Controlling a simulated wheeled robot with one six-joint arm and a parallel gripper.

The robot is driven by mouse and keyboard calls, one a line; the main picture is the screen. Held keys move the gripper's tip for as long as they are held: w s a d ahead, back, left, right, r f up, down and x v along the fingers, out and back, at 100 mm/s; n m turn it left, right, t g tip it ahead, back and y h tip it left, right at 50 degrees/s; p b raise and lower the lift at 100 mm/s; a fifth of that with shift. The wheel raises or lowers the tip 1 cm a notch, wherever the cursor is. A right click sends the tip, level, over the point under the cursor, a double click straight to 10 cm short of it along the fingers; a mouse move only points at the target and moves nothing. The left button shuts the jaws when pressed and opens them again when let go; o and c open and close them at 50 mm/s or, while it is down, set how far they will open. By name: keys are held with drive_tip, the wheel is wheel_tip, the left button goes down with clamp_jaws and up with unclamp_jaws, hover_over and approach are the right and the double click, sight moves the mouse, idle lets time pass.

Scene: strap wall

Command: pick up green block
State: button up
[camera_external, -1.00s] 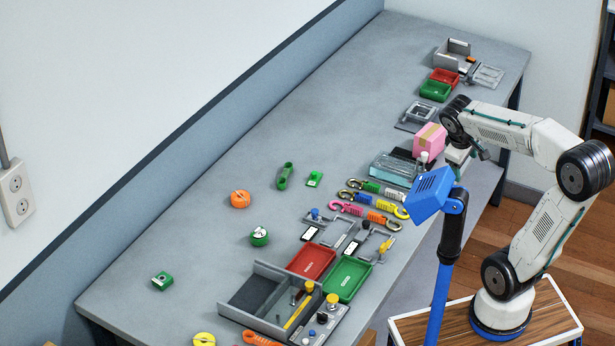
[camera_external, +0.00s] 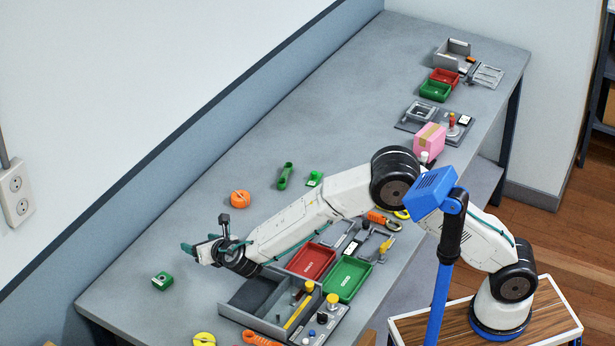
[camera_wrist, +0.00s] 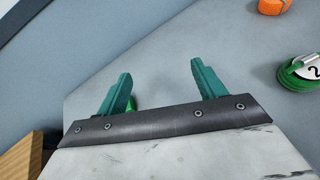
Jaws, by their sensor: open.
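A small green block (camera_external: 162,281) with a pale mark on top lies on the left part of the grey table. Another small green piece (camera_external: 314,179) lies farther back, behind my forearm. My gripper (camera_external: 196,250) is open above the table, to the right of and behind the left green block in the outside view, and apart from it. In the wrist view my two green fingers (camera_wrist: 161,68) stand wide apart with nothing held. A sliver of bright green (camera_wrist: 131,103) shows beside the left finger; the rest is hidden, so I cannot tell what it is.
An orange round item (camera_external: 240,198) and a green round item marked 2 (camera_wrist: 300,72) are close by. A grey open box (camera_external: 228,311), red tray (camera_external: 312,262) and green tray (camera_external: 348,280) stand in front. Bare table surrounds the left green block.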

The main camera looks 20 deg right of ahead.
sight(163, 278)
drive_tip(key=s+a+f+n, duration=0.1)
drive_tip(key=s+a, duration=0.1)
drive_tip(key=s+a+f+n+y, duration=0.1)
drive_tip(key=s+a+f, duration=0.1)
drive_tip(key=s, duration=0.1)
drive_tip(key=s+a+f+n+g+y, duration=0.1)
drive_tip(key=s+a+f+n, duration=0.1)
drive_tip(key=a, duration=0.1)
drive_tip(key=shift+s+f, duration=0.25)
drive_tip(key=shift+s, duration=0.05)
drive_tip(key=shift+a+f, duration=0.2)
drive_tip(key=shift+a, duration=0.1)
drive_tip(key=x, duration=0.7)
drive_tip(key=shift+a, duration=0.3)
drive_tip(key=shift+c, duration=0.3)
drive_tip(key=shift+r, duration=0.1)
drive_tip(key=c, duration=1.2)
